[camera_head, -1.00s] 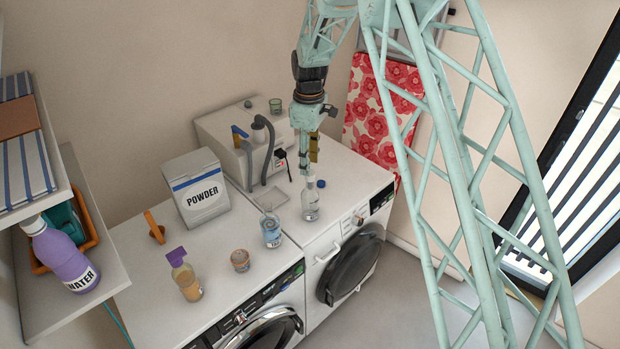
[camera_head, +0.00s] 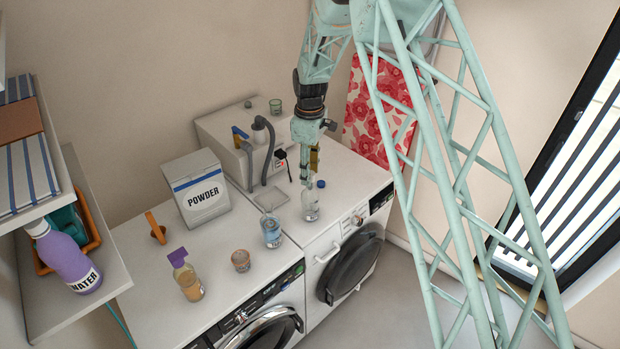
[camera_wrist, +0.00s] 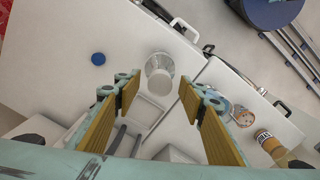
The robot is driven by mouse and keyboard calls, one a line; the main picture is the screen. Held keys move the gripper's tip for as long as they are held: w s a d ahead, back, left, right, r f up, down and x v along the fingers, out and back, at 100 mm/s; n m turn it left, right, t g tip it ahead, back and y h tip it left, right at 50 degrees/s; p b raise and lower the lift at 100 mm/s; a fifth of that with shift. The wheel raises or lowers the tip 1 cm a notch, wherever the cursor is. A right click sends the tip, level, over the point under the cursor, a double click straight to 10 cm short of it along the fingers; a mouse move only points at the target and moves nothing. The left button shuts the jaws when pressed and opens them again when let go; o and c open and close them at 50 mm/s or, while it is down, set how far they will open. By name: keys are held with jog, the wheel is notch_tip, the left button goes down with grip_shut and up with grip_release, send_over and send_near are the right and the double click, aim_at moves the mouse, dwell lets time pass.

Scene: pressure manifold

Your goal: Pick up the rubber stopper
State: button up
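A clear glass bottle (camera_head: 311,211) stands on the right-hand white machine. In the wrist view a pale grey round piece, which looks like the rubber stopper (camera_wrist: 160,89), caps the bottle (camera_wrist: 158,68). In the head view my fingers largely hide this top. My gripper (camera_head: 309,180) points down just above the bottle. In the wrist view my gripper (camera_wrist: 160,94) is open, its yellow-padded fingers on either side of the stopper with clear gaps. I cannot tell whether the fingertips are level with it.
A blue cap (camera_head: 320,184) lies beside the bottle. A beaker of blue liquid (camera_head: 271,230) and a shallow clear tray (camera_head: 270,199) are close to its left. A grey machine with hoses (camera_head: 233,139) stands behind. A powder box (camera_head: 197,187) is farther left.

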jog(key=shift+f, duration=0.45)
dwell(0.3)
jog(key=c, duration=0.8)
